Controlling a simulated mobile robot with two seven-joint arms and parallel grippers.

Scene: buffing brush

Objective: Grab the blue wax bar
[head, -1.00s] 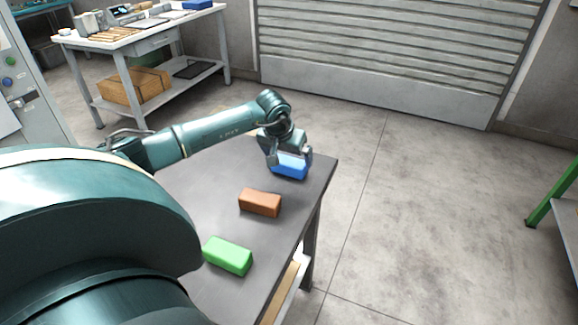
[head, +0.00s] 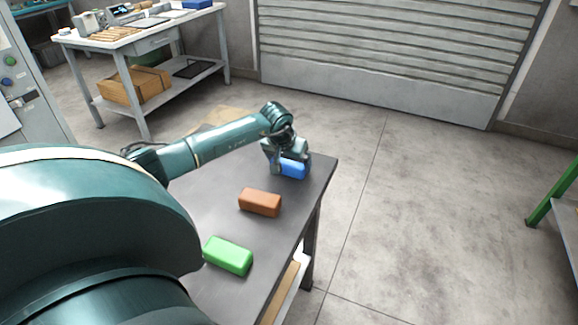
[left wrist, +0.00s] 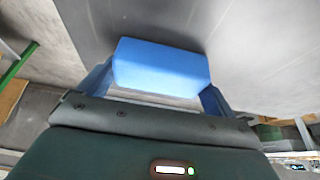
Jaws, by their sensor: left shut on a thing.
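The blue wax bar (head: 293,168) is at the far end of the dark table (head: 222,200). My left gripper (head: 289,172) is around it from above, with its fingers shut on the bar. In the left wrist view the blue bar (left wrist: 161,66) lies between the two fingers (left wrist: 158,92), one at each end. I cannot tell whether the bar still touches the tabletop. My right gripper is not in view.
A brown bar (head: 260,202) and a green bar (head: 228,256) lie nearer on the same table. The table's right edge drops to open concrete floor (head: 410,220). A workbench (head: 150,40) stands at the back left.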

